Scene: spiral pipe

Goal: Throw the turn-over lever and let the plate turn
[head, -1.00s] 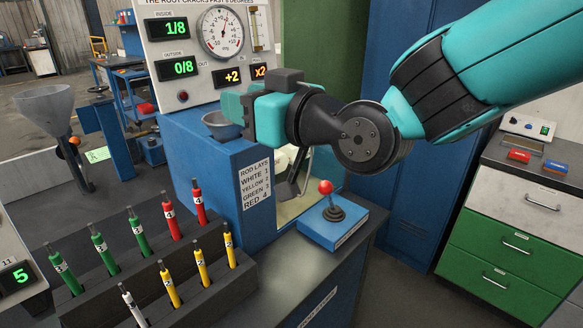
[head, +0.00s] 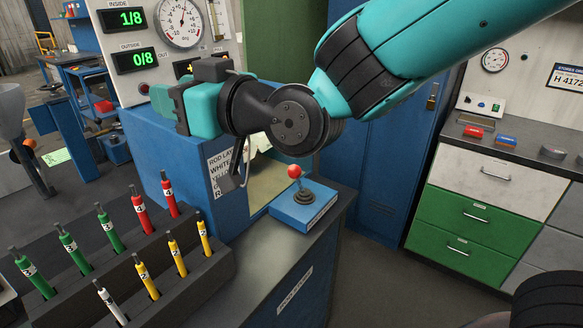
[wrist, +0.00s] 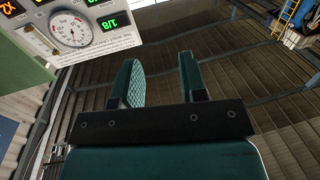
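A red-balled lever (head: 294,172) stands about upright on a blue box (head: 305,205) at the bench's front right corner. The small label on the box is unreadable. My gripper (head: 163,103) is in front of the gauge panel, above the blue housing, up and left of the lever and well apart from it. In the wrist view its two teal fingers (wrist: 161,84) are apart with nothing between them. I cannot make out a plate; the inside of the blue housing (head: 170,165) is mostly hidden behind my wrist.
A rack (head: 205,275) of numbered green, red, yellow and white rods stands front left. The panel display (head: 131,18) reads 1/8 inside, and the lower display (head: 138,59) reads 0/8 outside. Drawers (head: 470,215) stand at right, with open floor between.

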